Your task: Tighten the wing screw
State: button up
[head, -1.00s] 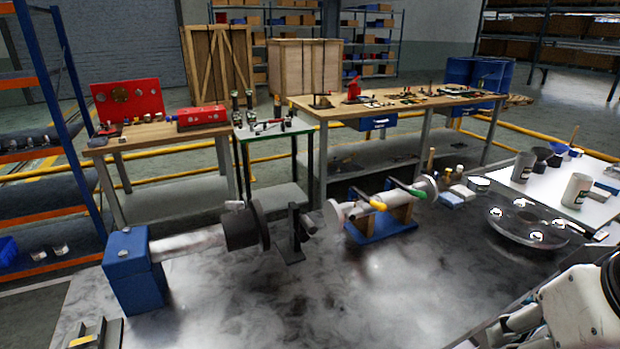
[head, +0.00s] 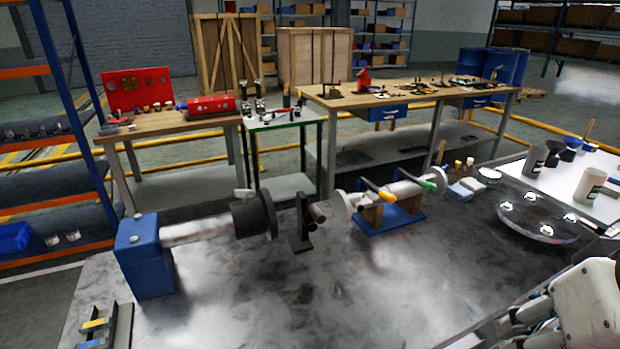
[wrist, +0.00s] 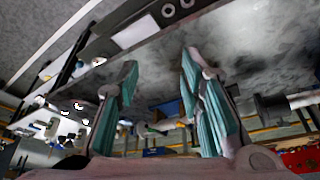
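A small light-grey piece (head: 243,193) stands on top of the dark round coupling (head: 250,215). It may be the wing screw, but it is too small to tell. The coupling sits on a grey shaft (head: 196,229) that comes out of a blue block (head: 146,258). A dark upright stand (head: 301,228) is just right of the coupling. My gripper (head: 530,322) is at the lower right in the head view, well apart from the coupling. In the wrist view my gripper (wrist: 160,72) has its two teal-padded fingers spread, with nothing between them.
A second shaft (head: 400,192) with yellow and green handles rests on a blue base (head: 390,219). A round metal disc (head: 534,222) lies at the right, near white cups (head: 590,185). A slotted holder (head: 105,325) is at the lower left. The table's front middle is clear.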

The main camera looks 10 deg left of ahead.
aim_at(243, 194)
jog(key=i+u, duration=0.1)
jog(key=u, duration=0.25)
jog(key=i+u, duration=0.15)
jog(key=u, duration=0.2)
jog(key=i+l+u, duration=0.1)
jog(key=u, duration=0.25)
